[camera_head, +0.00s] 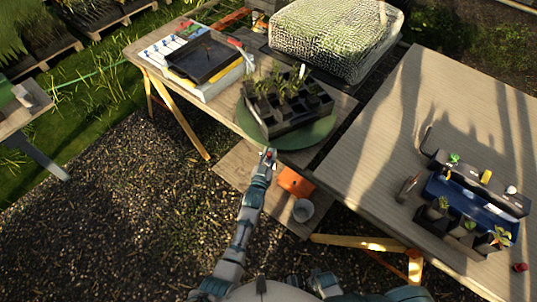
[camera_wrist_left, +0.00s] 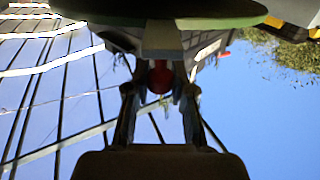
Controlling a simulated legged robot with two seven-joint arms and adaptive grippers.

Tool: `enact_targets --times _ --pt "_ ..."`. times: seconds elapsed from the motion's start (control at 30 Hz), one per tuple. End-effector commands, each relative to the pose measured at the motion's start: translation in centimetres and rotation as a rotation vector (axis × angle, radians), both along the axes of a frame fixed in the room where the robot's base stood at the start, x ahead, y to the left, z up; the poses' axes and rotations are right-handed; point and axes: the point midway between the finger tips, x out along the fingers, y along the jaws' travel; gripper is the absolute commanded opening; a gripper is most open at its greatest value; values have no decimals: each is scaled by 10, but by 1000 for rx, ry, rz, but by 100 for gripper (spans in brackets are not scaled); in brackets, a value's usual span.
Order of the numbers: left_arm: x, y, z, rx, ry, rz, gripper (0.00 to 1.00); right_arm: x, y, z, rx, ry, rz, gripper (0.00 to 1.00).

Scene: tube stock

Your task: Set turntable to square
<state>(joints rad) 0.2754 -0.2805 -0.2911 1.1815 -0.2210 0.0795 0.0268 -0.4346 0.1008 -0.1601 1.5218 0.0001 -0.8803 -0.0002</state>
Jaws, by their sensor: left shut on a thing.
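The turntable is a green disc (camera_head: 318,132) at the front edge of the back wooden table. A black tray of seedling pots (camera_head: 290,125) stands on it, its sides turned at an angle. My left gripper (camera_head: 268,155) is at the disc's front left edge. The left wrist view shows the underside of a dark green disc (camera_wrist_left: 205,20) at the top. There my left gripper (camera_wrist_left: 160,92) is shut on a small red knob (camera_wrist_left: 160,77), just below the disc. The fingertips partly hide the knob's sides. My right gripper is not in view.
A black tray on a white box (camera_head: 203,60) lies on the back table. A mesh-covered mound (camera_head: 335,35) stands behind. The right table (camera_head: 400,120) holds a blue tray (camera_head: 470,205) with pots. An orange box (camera_head: 295,182) and grey bucket (camera_head: 303,210) are below.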

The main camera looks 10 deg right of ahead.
Motion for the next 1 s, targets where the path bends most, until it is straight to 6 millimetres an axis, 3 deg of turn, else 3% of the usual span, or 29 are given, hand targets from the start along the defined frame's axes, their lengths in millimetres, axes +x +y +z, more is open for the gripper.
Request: enact_targets --times 0.03,0.07,0.13,0.17,0.57,1.0 --pt "0 -1 -2 2 6 -1 0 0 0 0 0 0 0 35" --pt "0 -1 -2 2 6 -1 28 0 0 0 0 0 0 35" --pt "0 -1 -2 2 5 -1 45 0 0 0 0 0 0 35" --pt "0 -1 -2 2 5 -1 49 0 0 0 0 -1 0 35" --pt "-8 3 -1 0 1 -1 49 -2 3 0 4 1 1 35" --pt "-91 33 -3 2 5 -1 49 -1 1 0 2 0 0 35"
